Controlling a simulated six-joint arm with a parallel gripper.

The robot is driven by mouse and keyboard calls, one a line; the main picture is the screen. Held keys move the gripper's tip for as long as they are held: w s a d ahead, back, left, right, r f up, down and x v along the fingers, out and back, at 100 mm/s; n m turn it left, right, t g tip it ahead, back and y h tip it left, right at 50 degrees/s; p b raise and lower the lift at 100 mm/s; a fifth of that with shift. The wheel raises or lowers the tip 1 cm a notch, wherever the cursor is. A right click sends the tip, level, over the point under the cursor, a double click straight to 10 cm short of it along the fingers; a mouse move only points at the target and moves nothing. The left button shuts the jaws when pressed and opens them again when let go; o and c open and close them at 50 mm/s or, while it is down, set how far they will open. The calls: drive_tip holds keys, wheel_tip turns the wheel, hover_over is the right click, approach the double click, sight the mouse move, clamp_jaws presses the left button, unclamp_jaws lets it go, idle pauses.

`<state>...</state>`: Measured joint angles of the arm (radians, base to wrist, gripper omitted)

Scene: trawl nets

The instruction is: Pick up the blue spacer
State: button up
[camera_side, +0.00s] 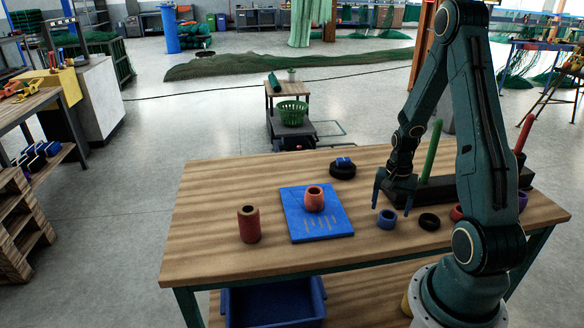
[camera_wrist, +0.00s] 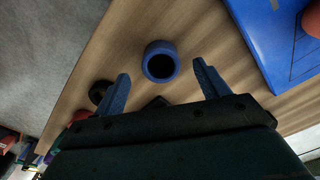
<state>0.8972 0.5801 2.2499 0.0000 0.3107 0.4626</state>
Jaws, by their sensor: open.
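The blue spacer (camera_side: 387,219) is a short hollow ring standing on the wooden table, right of the blue mat. It also shows in the wrist view (camera_wrist: 160,52), with its dark hole facing up, between and just beyond the fingertips. My gripper (camera_side: 392,208) is open and empty, pointing down just above and close to the spacer. Its two blue-grey fingers (camera_wrist: 162,70) are spread wider than the spacer in the wrist view. I see no finger touching it.
A black ring (camera_side: 429,221) lies close to the right of the spacer. A dark base with a green peg (camera_side: 431,150) stands behind. The blue mat (camera_side: 300,230) carries an orange-red pot (camera_side: 314,200). A red cylinder (camera_side: 249,224) stands left. A black ring with a blue piece (camera_side: 343,168) lies behind.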

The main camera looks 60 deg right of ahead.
sight(388, 216)
drive_tip(key=shift+f, duration=2.35)
drive_tip(key=c, duration=1.1)
drive_tip(key=shift+o, duration=0.2)
drive_tip(key=shift+d+r, duration=0.1)
wheel_tip(388, 216, up, 20)
